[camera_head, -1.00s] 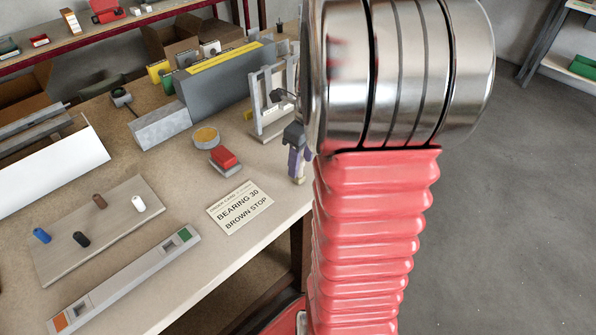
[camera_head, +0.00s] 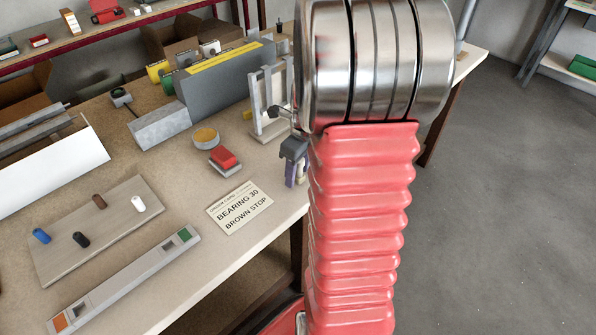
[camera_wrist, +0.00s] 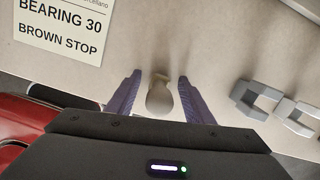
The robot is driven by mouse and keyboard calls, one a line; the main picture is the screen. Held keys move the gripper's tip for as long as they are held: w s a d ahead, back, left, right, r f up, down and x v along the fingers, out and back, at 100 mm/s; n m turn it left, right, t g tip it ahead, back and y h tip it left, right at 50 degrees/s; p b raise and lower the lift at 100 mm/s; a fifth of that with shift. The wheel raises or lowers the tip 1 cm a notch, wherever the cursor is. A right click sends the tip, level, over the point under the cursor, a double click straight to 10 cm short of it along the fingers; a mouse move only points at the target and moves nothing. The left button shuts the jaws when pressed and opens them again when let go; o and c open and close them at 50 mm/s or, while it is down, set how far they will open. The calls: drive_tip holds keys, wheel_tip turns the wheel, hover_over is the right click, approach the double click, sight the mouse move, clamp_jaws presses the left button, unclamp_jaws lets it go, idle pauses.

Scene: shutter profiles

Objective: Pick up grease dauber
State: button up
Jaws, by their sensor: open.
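A pale beige, rounded, bulb-like thing with a narrower stem, which looks like the grease dauber (camera_wrist: 160,99), shows in the wrist view on the bench top. It lies between the two purple fingers of my gripper (camera_wrist: 155,96), with gaps on both sides. My gripper is open and holds nothing. In the head view my gripper (camera_head: 296,175) is over the bench's right front edge, partly hidden by my arm. I cannot make out the dauber there.
A printed card (camera_head: 240,208) lies left of my gripper. A red block on a grey base (camera_head: 225,160) and a round tin (camera_head: 206,137) stand behind it. Grey bracket-like parts (camera_wrist: 252,98) lie right of the fingers. A board with coloured pegs (camera_head: 112,238) is at left.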

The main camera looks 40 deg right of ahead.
drive_tip(key=shift+c, duration=0.3)
drive_tip(key=c, duration=1.1)
wheel_tip(320, 180, up, 10)
idle(0.6)
